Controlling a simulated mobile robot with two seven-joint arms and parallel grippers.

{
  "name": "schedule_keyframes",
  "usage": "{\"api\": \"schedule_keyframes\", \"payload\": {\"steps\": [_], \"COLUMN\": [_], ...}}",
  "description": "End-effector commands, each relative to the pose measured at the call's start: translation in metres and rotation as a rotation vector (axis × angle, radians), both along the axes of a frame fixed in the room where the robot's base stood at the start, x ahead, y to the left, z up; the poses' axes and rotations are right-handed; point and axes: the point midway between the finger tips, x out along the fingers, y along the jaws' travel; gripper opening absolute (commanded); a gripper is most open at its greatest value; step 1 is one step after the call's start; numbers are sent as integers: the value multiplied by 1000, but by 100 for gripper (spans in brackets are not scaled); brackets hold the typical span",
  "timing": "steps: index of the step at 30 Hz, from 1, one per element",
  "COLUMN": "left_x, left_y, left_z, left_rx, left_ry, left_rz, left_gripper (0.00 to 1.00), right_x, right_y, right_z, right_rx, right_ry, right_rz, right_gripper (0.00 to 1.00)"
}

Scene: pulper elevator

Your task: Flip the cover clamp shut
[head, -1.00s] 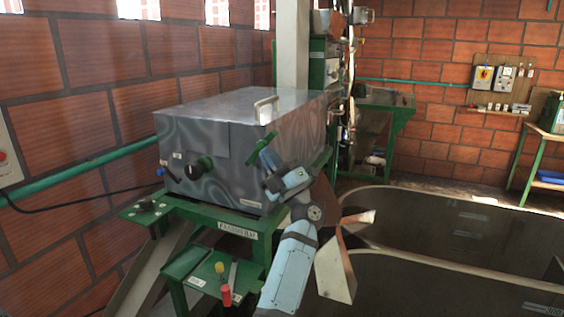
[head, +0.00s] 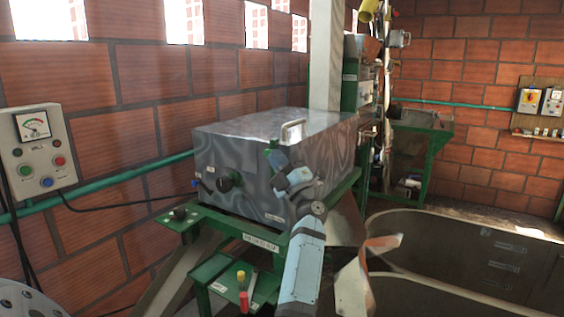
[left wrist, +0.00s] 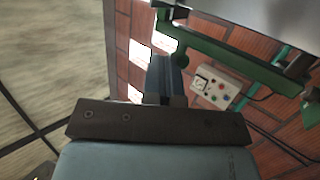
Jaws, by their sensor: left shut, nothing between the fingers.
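My left gripper (head: 278,162) is shut and empty, right at the clamp. I cannot tell whether they touch. My right gripper is not in view.
A control box with a gauge (head: 38,150) hangs on the brick wall at left. A green stand with a yellow-and-red lever (head: 242,290) is below the machine. A large dark tank (head: 480,250) lies at right.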

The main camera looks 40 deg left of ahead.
Motion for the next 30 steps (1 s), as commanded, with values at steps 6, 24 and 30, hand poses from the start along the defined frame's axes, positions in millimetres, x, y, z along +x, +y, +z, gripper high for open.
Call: {"api": "schedule_keyframes", "payload": {"steps": [6, 24, 30], "left_x": [-1, -1, 3], "left_y": [4, 4, -3], "left_z": [3, 3, -1], "left_rx": [0, 1, 0], "left_ry": [-2, -3, -1], "left_rz": [2, 3, 1], "left_gripper": [0, 0, 0], "right_x": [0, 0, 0], "right_y": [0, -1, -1], "right_z": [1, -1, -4], "right_rx": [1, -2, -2], "right_ry": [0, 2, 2], "right_rz": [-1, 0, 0], "right_gripper": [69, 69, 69]}}
